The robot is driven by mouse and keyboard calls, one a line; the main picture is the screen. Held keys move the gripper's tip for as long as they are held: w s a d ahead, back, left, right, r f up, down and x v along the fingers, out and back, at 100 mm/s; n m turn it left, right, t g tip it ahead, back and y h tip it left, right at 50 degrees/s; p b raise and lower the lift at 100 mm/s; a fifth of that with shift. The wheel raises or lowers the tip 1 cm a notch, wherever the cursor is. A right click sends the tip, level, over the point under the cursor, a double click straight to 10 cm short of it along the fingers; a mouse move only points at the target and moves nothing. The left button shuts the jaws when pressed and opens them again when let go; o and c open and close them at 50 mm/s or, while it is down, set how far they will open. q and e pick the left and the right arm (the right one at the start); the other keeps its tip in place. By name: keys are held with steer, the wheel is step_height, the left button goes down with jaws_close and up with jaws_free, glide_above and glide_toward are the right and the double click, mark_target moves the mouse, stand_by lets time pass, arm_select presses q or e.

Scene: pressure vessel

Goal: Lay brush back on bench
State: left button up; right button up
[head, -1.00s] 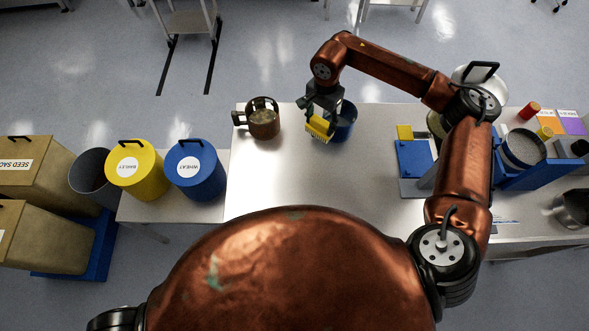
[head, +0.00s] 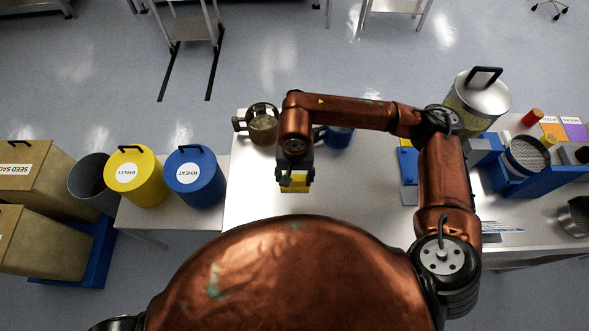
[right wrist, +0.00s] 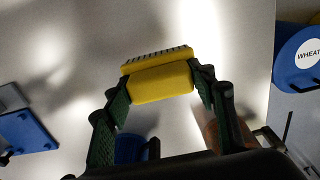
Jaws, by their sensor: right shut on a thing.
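My right gripper (head: 294,180) is shut on a yellow brush (head: 294,187) and holds it over the bench (head: 250,198), near its front edge. In the right wrist view the brush (right wrist: 160,76) sits crosswise between the two dark green fingertips (right wrist: 162,85), with its dark bristle row along one side. I cannot tell whether the brush touches the bench. My left gripper is not in view; only a dark part of my left arm shows at the bottom left.
A brown mug (head: 263,122) and a blue mug (head: 338,137) stand behind the gripper. A yellow barley bin (head: 136,178) and a blue wheat bin (head: 194,177) stand left. A blue stand (head: 409,168) is right. The bench between is clear.

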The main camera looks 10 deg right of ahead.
steer(key=w+f, duration=0.2)
steer(key=w+d+f+p, duration=0.1)
steer(key=w+f, duration=0.2)
steer(key=w+f+p, duration=0.1)
steer(key=w+f, duration=0.1)
steer(key=w, duration=0.1)
steer(key=shift+w+d+f, duration=0.15)
steer(key=shift+d+f, duration=0.05)
steer(key=shift+d, duration=0.15)
step_height(320, 180, down, 2)
steer(key=shift+f+p, duration=0.1)
steer(key=shift+p, duration=0.7)
steer(key=shift+w+f, duration=0.1)
steer(key=shift+f, duration=0.55)
steer(key=o, duration=0.8)
steer(key=shift+f, duration=0.1)
steer(key=shift+c, duration=0.2)
steer(key=o, duration=0.5)
steer(key=shift+c, duration=0.2)
steer(key=shift+r, duration=0.2)
